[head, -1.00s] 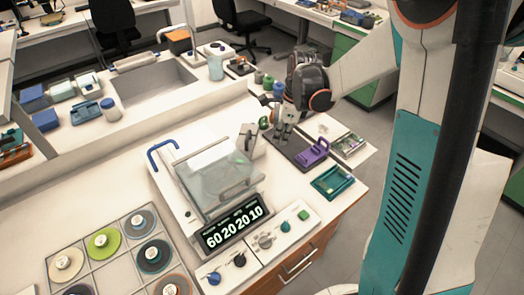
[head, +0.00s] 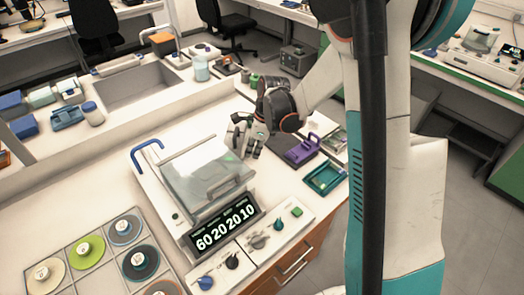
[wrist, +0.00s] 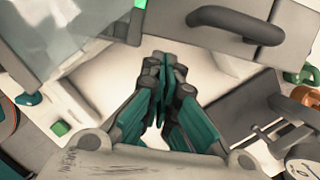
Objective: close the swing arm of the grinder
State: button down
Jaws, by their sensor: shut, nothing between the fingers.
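The grinder (head: 222,238) stands on the white bench with a lit number display and a clear cover (head: 200,180); the cover also shows in the wrist view (wrist: 60,35). A grey upright piece (head: 236,138) stands at its back right corner, possibly the swing arm; I cannot tell for sure. In the wrist view, a grey block with a dark handle (wrist: 235,22) lies beyond my fingertips. My gripper (head: 252,152) is shut and empty, low beside the grinder's right side, close to the grey piece. Its fingertips (wrist: 165,68) are together; contact cannot be told.
A purple-handled tool (head: 302,150) and a teal tray (head: 325,178) lie right of the grinder. A control panel with knobs (head: 260,240) is in front.

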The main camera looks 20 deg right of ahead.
aim_at(239, 154)
jog(key=shift+w+a, duration=0.2)
jog(key=shift+a, duration=0.1)
jog(key=a, duration=0.3)
jog(key=shift+w+a, duration=0.2)
jog(key=shift+a, duration=0.2)
